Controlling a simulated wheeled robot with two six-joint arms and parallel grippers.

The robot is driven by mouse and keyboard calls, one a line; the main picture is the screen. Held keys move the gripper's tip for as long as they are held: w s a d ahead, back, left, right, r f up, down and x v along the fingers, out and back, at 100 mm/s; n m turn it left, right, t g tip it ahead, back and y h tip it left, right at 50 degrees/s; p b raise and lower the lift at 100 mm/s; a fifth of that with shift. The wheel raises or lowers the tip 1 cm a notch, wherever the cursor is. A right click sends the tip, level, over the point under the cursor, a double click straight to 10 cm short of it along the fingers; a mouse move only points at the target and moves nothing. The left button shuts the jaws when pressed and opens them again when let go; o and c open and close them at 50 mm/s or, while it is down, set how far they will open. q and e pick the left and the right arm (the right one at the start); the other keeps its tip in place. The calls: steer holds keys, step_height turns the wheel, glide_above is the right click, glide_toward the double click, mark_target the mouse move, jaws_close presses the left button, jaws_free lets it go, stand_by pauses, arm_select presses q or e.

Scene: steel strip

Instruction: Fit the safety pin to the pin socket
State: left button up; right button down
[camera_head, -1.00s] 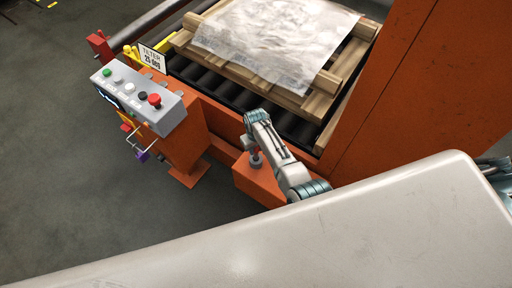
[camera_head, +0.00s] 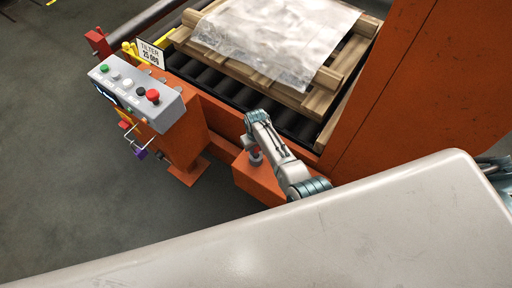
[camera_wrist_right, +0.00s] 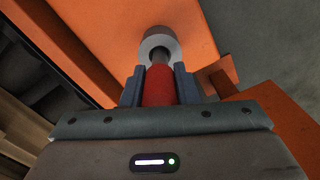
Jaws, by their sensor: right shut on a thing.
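My right gripper (camera_head: 254,150) reaches down over an orange block in the head view. In the right wrist view my right gripper (camera_wrist_right: 159,88) is shut on the red grip of the safety pin (camera_wrist_right: 160,85). The pin's dark metal shank points away from me toward the pin socket (camera_wrist_right: 153,39), a pale grey round collar on the orange surface. The shank's far end is hidden at the collar, and I cannot tell how deep it sits. In the head view the socket (camera_head: 256,160) shows as a small grey ring under the fingers. My left gripper is not in view.
The orange block (camera_head: 252,184) stands beside the roller conveyor (camera_head: 205,73), which carries a wrapped load on a wooden pallet (camera_head: 275,85). A grey button panel (camera_head: 153,110) stands left, with a purple padlock (camera_head: 140,153) below. An orange wall rises right; open floor lies left.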

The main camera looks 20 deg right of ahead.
steer(key=shift+f+b, duration=0.7)
steer(key=shift+f, duration=0.4)
steer(key=c, duration=1.1)
jaws_free()
steer(key=shift+o, duration=0.2)
step_height(320, 180, up, 11)
steer(key=shift+f+p, duration=0.1)
steer(key=shift+p, duration=0.45)
